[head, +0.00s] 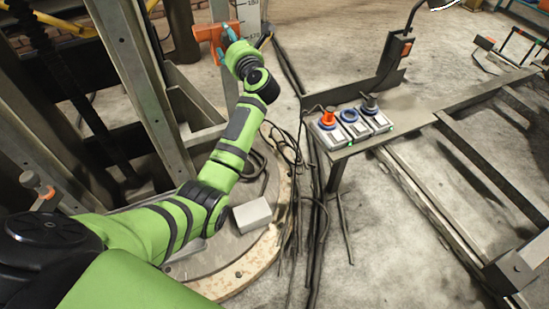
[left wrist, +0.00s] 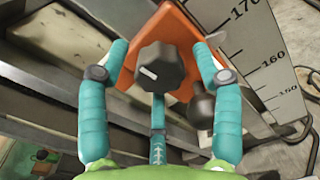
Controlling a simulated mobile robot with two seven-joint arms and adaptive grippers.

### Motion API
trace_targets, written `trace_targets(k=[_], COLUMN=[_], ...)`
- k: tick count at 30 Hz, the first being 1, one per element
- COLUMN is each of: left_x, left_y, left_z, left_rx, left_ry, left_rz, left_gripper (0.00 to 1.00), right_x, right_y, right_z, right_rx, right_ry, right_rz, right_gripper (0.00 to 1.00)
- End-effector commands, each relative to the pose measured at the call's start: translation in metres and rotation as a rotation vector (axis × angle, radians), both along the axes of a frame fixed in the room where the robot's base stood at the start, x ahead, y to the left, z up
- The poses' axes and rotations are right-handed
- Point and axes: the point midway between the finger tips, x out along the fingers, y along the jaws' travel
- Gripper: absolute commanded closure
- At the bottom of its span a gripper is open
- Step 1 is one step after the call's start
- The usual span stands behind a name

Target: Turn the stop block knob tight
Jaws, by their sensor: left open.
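The orange stop block (head: 203,36) sits on the upright beside the ruled scale in the head view. In the left wrist view the stop block (left wrist: 170,22) carries a dark, lobed knob (left wrist: 161,66) with a pale mark on its face. My left gripper (head: 230,36) is at the block. In the left wrist view its teal fingers (left wrist: 160,50) are open, one on each side of the knob, with visible gaps; I cannot tell how deep the knob sits between them. The knob is hidden in the head view. My right gripper is out of view.
A dark rounded part (left wrist: 201,106) is close to the right finger. The ruled scale (left wrist: 245,50) stands right of the block. Control boxes (head: 333,138) sit on a stand to the right, with cables hanging nearby. A grey box (head: 252,215) lies on the round base.

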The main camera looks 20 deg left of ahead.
Motion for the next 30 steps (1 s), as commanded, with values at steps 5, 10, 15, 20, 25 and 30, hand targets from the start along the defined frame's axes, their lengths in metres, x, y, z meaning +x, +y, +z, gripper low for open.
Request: trace_targets(k=[5, 10, 15, 20, 25, 30], left_x=[0.0, -0.023, -0.043, -0.044, -0.041, -0.039], left_y=[-0.001, -0.03, -0.052, -0.057, -0.065, -0.078], left_z=[-0.006, -0.002, -0.002, -0.025, -0.054, -0.084], left_rx=[-0.151, -0.149, -0.146, 0.036, 0.259, 0.446], left_ry=[-0.184, -0.171, -0.168, -0.048, 0.099, 0.228], left_rz=[-0.001, -0.003, -0.002, -0.006, -0.039, -0.085], left_gripper=[0.34, 0.34, 0.34, 0.34, 0.34, 0.34], right_x=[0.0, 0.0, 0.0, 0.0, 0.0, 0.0], right_y=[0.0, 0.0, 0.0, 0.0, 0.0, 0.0], right_z=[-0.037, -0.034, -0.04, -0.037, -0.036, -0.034], right_rx=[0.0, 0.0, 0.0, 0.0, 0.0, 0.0], right_ry=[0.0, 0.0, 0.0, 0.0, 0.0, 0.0], right_rz=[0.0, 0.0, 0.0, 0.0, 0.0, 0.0], right_gripper=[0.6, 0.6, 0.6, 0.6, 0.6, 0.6])
